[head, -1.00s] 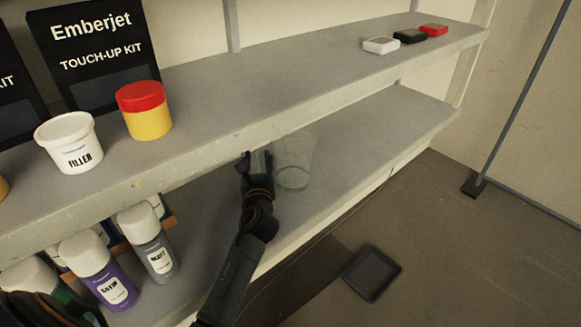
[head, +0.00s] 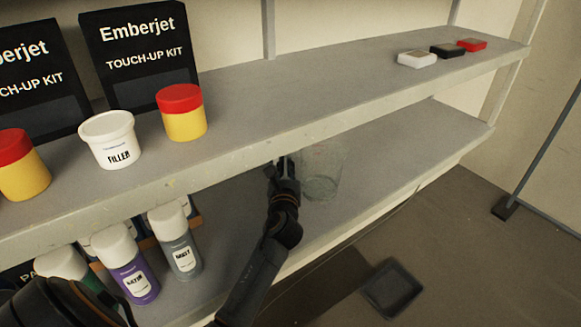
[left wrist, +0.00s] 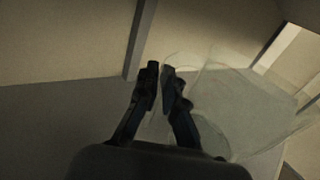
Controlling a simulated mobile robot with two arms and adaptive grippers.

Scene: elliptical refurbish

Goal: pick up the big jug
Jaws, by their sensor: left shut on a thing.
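The big jug (head: 322,172) is a clear, see-through vessel at the lower shelf, just right of my left gripper (head: 284,160) in the head view. In the left wrist view the jug (left wrist: 245,105) fills the right side, and the left gripper (left wrist: 160,72) has its two fingers close together at the jug's near side. The left gripper is shut on the jug, with thin clear material around the fingers. The jug's faint outline makes it hard to tell whether it touches the shelf. My right gripper is not clearly seen.
The upper shelf (head: 330,95) overhangs close above the jug. It holds touch-up kits (head: 140,55), a white filler tub (head: 110,140) and yellow pots with red lids (head: 183,115). Spray cans (head: 176,240) stand left on the lower shelf (head: 385,155). A dark tray (head: 391,288) lies on the floor.

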